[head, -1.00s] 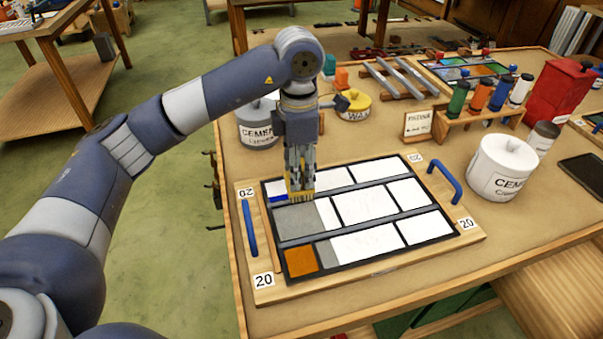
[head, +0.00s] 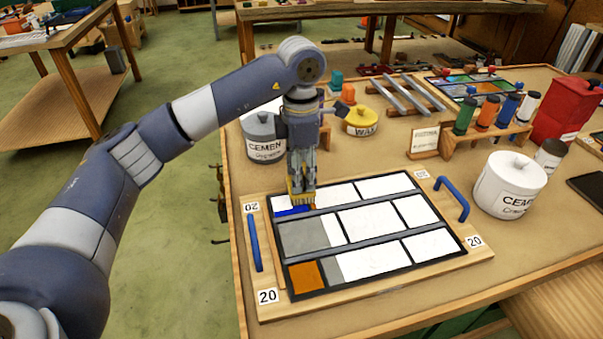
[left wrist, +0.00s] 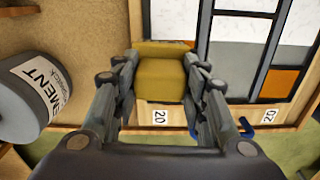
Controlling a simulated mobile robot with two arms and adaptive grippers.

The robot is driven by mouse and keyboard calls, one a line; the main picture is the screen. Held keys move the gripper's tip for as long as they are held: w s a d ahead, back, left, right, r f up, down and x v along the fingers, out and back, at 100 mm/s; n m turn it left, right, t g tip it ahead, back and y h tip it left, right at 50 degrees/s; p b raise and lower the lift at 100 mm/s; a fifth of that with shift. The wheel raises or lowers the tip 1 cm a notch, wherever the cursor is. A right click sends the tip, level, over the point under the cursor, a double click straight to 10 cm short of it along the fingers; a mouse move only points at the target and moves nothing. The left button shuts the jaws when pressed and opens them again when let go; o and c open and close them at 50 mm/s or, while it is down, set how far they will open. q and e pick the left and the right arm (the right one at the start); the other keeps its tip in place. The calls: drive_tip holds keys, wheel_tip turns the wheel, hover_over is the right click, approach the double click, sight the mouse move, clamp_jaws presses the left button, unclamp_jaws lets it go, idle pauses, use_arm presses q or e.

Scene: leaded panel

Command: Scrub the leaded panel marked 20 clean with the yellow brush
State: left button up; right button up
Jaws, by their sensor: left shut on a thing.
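The leaded panel marked 20 (head: 375,226) lies flat in a wooden board with blue handles. Most panes are white. Clear colour shows at the left: a blue patch (head: 290,212) in the far row, a grey area (head: 303,238) in the middle row, and an orange pane (head: 305,274) with a grey strip in the near row. My left gripper (head: 301,178) is shut on the yellow brush (head: 301,198), bristles down over the far-left pane; I cannot tell whether they touch. The brush also shows in the left wrist view (left wrist: 160,80). My right gripper is not in view.
A grey cement tub (head: 264,140) stands close behind the left arm, near a yellow wax tin (head: 363,121). A white cement tub (head: 509,184) stands right of the board. A bottle rack (head: 480,137) and a red container (head: 565,112) stand at the back right.

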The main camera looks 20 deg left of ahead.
use_arm(q)
drive_tip(key=shift+d, duration=0.1)
drive_tip(key=shift+w+d, duration=0.8)
drive_tip(key=shift+d, duration=0.15)
drive_tip(key=shift+d, duration=0.1)
drive_tip(key=shift+w+d+p, duration=0.15)
drive_tip(key=shift+w+p, duration=0.05)
drive_tip(key=shift+p, duration=0.1)
drive_tip(key=shift+w+d, duration=0.55)
drive_tip(key=shift+d, duration=0.15)
drive_tip(key=shift+s, duration=0.1)
drive_tip(key=shift+s+d, duration=0.85)
drive_tip(key=shift+s, duration=0.3)
